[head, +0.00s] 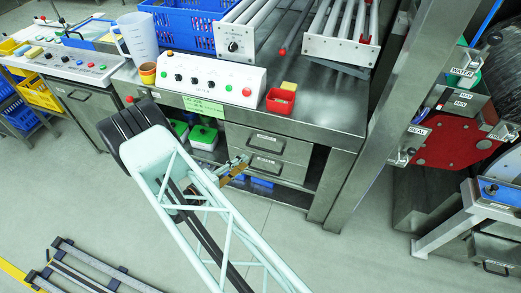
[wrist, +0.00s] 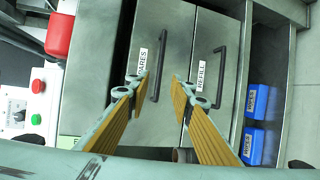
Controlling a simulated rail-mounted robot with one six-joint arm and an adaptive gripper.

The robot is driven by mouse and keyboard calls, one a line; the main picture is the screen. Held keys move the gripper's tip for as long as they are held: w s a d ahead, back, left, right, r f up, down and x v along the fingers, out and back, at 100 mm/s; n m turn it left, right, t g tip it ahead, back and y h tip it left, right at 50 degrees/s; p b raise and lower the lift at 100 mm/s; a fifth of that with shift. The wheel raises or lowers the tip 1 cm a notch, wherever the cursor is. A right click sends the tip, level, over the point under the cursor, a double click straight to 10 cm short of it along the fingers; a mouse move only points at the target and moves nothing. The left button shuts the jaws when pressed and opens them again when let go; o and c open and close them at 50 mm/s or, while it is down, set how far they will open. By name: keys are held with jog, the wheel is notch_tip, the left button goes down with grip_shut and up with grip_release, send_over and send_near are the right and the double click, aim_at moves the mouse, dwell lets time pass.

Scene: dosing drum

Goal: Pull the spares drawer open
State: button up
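The spares drawer (head: 294,149) is the upper of two grey metal drawers under the bench and looks shut. In the wrist view the spares drawer (wrist: 178,28) carries a SPARES label and a dark bar handle (wrist: 161,62). My gripper (wrist: 160,82) is open, with its tan-padded fingers on either side of that handle in the picture. I cannot tell how far the fingertips are from the handle, and no grip shows. In the head view my gripper (head: 238,167) is in front of the drawers, partly hidden by my arm.
The refill drawer (wrist: 209,32) is directly below, with its own handle (wrist: 221,75) near one finger. A red container (head: 281,101) and control panel (head: 212,80) stand on the bench above.

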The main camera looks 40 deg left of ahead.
aim_at(262, 149)
jog(key=shift+w, duration=0.1)
dwell(0.3)
jog(key=shift+w+d+f+b, duration=0.1)
jog(key=shift+w+f+b, duration=0.25)
jog(key=shift+w, duration=1.85)
jog(key=shift+w+d+f+b, duration=0.15)
jog(key=shift+w+f, duration=0.35)
jog(key=shift+w, duration=1.75)
jog(key=shift+w+d+f+b, duration=0.15)
jog(key=shift+w+f, duration=0.3)
jog(key=shift+w, duration=1.75)
jog(key=shift+c, duration=0.7)
grip_shut()
